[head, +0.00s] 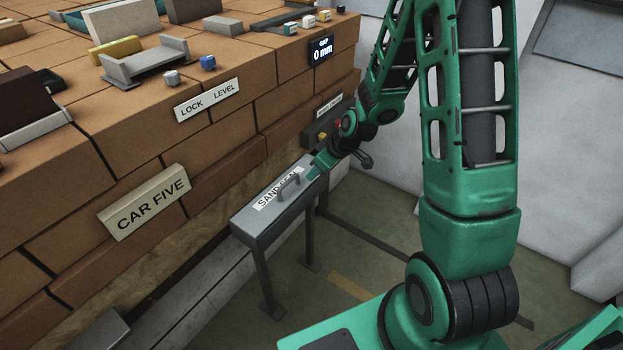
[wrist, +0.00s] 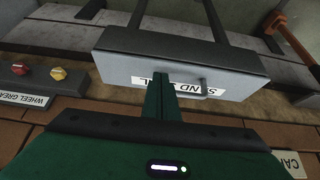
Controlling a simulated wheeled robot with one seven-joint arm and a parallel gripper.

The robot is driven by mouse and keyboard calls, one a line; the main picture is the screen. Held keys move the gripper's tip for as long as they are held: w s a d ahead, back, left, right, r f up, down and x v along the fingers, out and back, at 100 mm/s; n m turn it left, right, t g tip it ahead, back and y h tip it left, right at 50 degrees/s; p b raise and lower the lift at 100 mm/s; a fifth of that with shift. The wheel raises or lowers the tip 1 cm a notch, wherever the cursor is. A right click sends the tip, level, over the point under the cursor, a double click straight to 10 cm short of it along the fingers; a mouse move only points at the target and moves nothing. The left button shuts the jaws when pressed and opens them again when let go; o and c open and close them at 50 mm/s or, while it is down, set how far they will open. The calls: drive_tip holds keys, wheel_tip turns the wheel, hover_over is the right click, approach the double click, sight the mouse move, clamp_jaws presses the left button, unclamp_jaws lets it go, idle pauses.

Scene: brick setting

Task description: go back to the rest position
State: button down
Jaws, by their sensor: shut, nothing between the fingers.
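My gripper (head: 314,172) is at the far right end of a grey box (head: 243,225) labelled "SAND" and a partly covered second word. In the wrist view my green fingers (wrist: 164,76) are together with nothing between them. They show in front of the box (wrist: 235,62), beside its small handle (wrist: 203,87). I cannot tell whether the fingertips touch the box. The handle also shows on the box top in the head view (head: 289,184).
Red (wrist: 20,69) and yellow (wrist: 58,74) knobs sit near the gripper. An orange-handled tool (wrist: 292,40) lies beyond the box. Floor right of the box is open.

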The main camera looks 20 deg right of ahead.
drive_tip(key=s+d+f, duration=0.4)
drive_tip(key=s+d, duration=0.1)
drive_tip(key=s, duration=0.2)
drive_tip(key=s+d+r+m+g+h, duration=0.1)
drive_tip(key=s+r+m, duration=0.5)
drive_tip(key=s+r, duration=0.6)
drive_tip(key=s+d+r+m+g+h, duration=0.1)
drive_tip(key=s+d+r+m+g, duration=0.3)
drive_tip(key=s+r, duration=0.8)
drive_tip(key=s+d+m, duration=0.2)
drive_tip(key=shift+s+r+m+h, duration=0.2)
drive_tip(key=shift+s+m+h, duration=0.15)
drive_tip(key=shift+m+h, duration=0.05)
